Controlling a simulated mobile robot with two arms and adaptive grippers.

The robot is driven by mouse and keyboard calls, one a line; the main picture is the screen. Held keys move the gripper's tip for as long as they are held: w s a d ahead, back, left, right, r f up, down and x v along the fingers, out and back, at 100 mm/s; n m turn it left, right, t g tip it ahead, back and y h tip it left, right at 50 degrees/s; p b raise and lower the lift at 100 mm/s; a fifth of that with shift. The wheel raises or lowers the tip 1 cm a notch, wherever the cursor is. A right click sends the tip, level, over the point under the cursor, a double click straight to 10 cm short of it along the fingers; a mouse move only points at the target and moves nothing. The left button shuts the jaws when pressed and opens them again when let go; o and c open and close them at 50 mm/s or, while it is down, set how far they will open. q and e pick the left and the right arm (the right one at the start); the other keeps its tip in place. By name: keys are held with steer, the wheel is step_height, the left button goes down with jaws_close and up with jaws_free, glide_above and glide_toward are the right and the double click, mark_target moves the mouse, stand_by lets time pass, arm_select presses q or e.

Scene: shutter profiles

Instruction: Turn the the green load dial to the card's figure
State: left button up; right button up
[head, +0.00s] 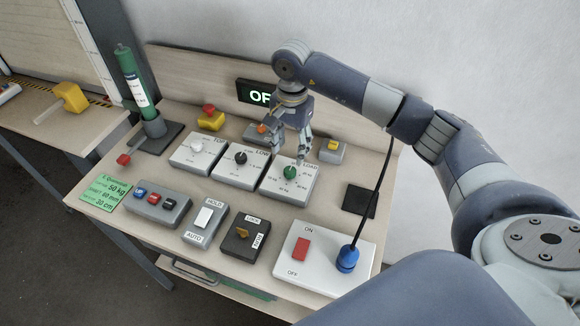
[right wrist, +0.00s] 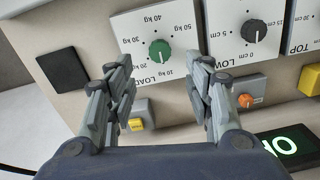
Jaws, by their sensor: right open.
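The green load dial (head: 290,172) sits on a pale plate marked LOAD, the right one of three dial plates. In the right wrist view the green dial (right wrist: 159,50) has a scale from 10 to 50 kg, and its white line seems to point near 10 kg. My right gripper (head: 288,145) is open and empty above and just behind the dial. In the right wrist view its fingers (right wrist: 160,82) are spread wide, apart from the dial. My left gripper is out of view.
The black LOW dial (head: 241,157) and white TOP dial (head: 196,145) stand to the left. A lit display (head: 257,94) is behind. In front are a selector box (head: 244,238) and a switch plate (head: 323,262) with a blue plug (head: 347,259). A black square (head: 361,201) lies right.

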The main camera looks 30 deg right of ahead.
mark_target(290, 170)
step_height(290, 170, down, 7)
steer(key=shift+f+p, duration=0.15)
steer(key=shift+p, duration=0.95)
steer(key=shift+f, duration=0.6)
steer(key=c, duration=1.1)
